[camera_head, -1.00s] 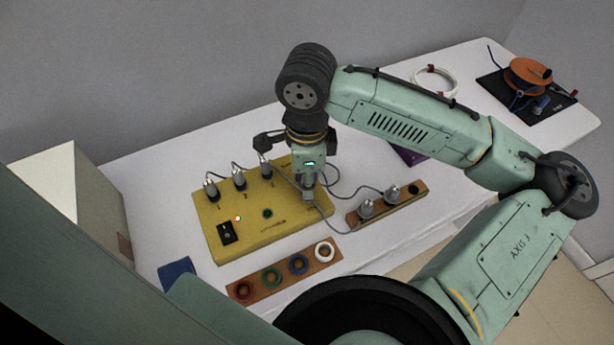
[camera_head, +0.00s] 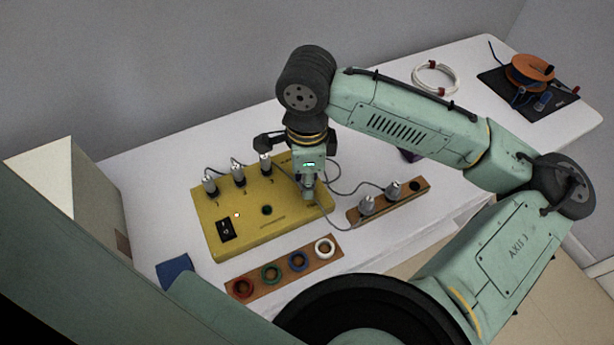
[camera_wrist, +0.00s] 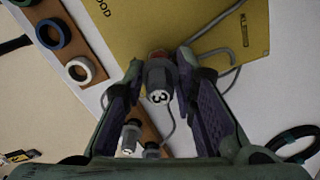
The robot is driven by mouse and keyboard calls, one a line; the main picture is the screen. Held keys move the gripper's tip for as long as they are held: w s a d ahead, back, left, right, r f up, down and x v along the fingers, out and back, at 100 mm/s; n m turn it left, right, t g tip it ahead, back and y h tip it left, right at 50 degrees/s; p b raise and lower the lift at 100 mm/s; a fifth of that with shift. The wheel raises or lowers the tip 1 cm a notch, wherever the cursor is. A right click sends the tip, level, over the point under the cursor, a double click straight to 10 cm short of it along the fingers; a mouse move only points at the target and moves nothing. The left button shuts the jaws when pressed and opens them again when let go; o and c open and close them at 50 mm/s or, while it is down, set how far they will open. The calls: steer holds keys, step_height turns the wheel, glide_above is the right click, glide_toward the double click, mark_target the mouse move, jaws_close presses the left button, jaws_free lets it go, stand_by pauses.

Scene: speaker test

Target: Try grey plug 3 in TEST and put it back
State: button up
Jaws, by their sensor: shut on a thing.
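Grey plug 3 (camera_wrist: 158,82) is between the fingers of my gripper (camera_wrist: 165,95), with its numbered end facing the wrist camera. My gripper (camera_head: 308,190) is shut on it over the right part of the yellow test box (camera_head: 225,241). I cannot tell whether the plug is seated in a socket; its tip and any TEST label are hidden. The wooden plug rack (camera_head: 405,199), right of the box, bears two other grey plugs (camera_head: 367,205) (camera_head: 393,189) and has one bare dark socket (camera_head: 415,186) at its far end.
Several corded plugs (camera_head: 239,174) stand along the box's back edge. A wooden strip with coloured rings (camera_head: 284,268) lies in front. Loose cables (camera_head: 345,192) run beside my gripper.

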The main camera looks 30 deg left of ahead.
steer(key=shift+f, duration=0.15)
steer(key=o, duration=1)
steer(key=shift+r+p, duration=1.15)
steer(key=shift+r, duration=2.65)
steer(key=shift+s+f, duration=0.1)
